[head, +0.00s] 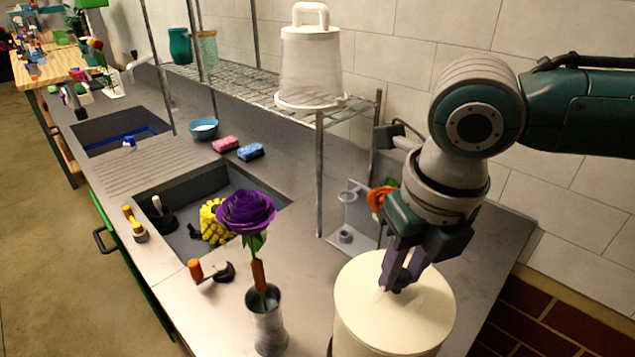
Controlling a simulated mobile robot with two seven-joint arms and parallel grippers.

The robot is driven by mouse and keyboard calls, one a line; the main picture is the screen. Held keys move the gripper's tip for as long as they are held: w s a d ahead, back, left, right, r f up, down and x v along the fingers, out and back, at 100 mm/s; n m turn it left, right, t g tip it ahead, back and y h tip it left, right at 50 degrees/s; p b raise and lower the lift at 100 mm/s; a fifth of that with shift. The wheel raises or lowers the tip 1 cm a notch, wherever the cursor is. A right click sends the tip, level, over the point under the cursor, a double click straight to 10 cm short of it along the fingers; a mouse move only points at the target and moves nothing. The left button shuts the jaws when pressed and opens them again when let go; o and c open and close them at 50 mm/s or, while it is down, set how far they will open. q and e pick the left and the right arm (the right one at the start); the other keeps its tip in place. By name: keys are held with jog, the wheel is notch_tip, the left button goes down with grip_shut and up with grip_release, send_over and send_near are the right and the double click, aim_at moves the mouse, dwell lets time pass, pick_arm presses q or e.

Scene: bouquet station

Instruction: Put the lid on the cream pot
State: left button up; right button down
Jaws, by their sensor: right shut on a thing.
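The cream pot (385,349) stands at the near edge of the counter, cut off by the bottom of the head view. Its round cream lid (362,305) covers the top of the pot. I cannot tell whether the lid rests fully on the rim or is slightly above it. My right gripper (396,284) comes down from above and is shut on the lid near its middle. The gripped part is mostly hidden between the fingers. My left gripper is not in view.
A metal vase (268,326) with a purple rose (246,211) stands left of the pot. An orange flower (381,196) is close behind my right gripper. A wire shelf (250,91) holds a white container (311,65). A sink (185,205) lies to the left.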

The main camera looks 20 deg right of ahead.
jog(key=shift+f, duration=0.2)
jog(key=c, duration=0.5)
grip_release()
jog(key=shift+c, duration=0.2)
notch_tip(320, 180, up, 10)
jog(key=s, duration=0.1)
jog(key=shift+s, duration=0.25)
jog(key=shift+a+f, duration=0.1)
